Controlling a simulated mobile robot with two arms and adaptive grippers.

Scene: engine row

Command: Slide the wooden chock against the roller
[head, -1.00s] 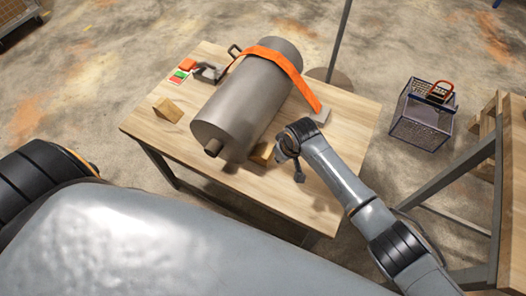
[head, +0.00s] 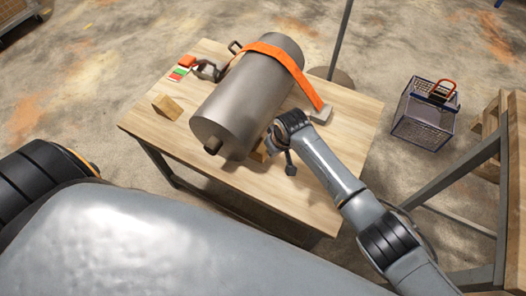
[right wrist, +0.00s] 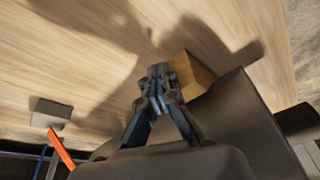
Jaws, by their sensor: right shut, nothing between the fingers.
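The roller (head: 243,97) is a big grey cylinder with a stub shaft, lying on the wooden table under an orange strap. One wooden chock (head: 258,155) is at its right side near the shaft end, partly hidden by my right arm. In the right wrist view this chock (right wrist: 193,74) lies beside the fingertips and close to the dark roller; I cannot tell if they touch. A second wooden chock (head: 167,107) stands at the roller's left. My right gripper (right wrist: 158,76) is shut and empty, its fingertips at the chock's side. My left gripper is out of view.
The orange strap (head: 305,87) runs to a grey block (head: 321,114) on the table's right. A clamp-like fitting (head: 207,70) and a red-green card (head: 180,72) are at the back left. A basket (head: 424,118) stands on the floor.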

